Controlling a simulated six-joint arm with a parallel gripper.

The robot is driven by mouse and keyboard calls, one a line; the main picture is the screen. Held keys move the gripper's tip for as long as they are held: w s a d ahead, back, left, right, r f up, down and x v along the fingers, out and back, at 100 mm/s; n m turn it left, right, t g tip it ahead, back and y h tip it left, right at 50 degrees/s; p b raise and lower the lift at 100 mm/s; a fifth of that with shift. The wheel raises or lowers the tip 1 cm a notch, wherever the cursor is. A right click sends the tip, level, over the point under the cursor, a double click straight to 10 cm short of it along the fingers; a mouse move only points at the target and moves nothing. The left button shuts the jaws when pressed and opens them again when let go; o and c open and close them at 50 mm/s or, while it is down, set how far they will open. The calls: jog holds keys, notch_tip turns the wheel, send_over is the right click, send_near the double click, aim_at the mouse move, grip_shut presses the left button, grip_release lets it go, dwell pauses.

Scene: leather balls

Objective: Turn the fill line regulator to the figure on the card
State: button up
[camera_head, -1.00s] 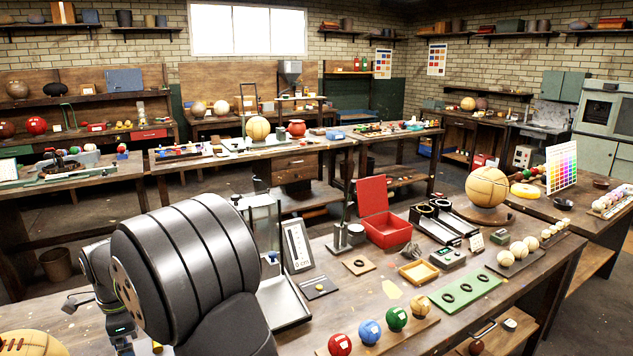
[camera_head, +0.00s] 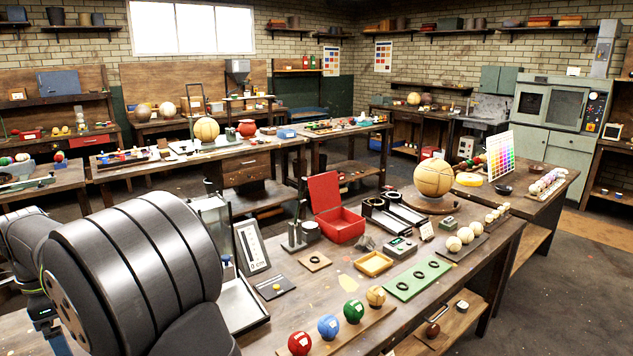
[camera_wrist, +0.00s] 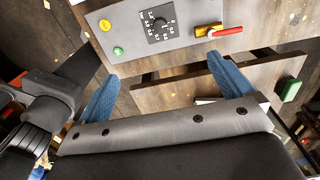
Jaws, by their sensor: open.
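In the wrist view, a black round knob with a pointer (camera_wrist: 158,25) sits on a grey panel (camera_wrist: 190,14), with a white scale around it; its figures are too small to read surely. It appears to be the regulator. My gripper (camera_wrist: 162,70) is open and empty, its blue fingers apart and below the panel's near edge in the picture. In the head view, a framed white board with a vertical scale (camera_head: 252,247) stands beside a clear tank; I cannot tell whether it is the card. The grey panel and my fingertips do not show in the head view.
The panel also has a yellow button (camera_wrist: 105,25), a green button (camera_wrist: 117,50) and a red-handled lever (camera_wrist: 222,32). On the bench are a red open box (camera_head: 340,225), a green board (camera_head: 418,278) and several coloured balls on a wooden strip (camera_head: 345,333).

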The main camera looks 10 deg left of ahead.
jog(key=c, duration=0.9)
notch_tip(320, 180, down, 18)
jog(key=m, duration=2.7)
jog(key=shift+a+f, duration=0.1)
jog(key=shift+f, duration=0.15)
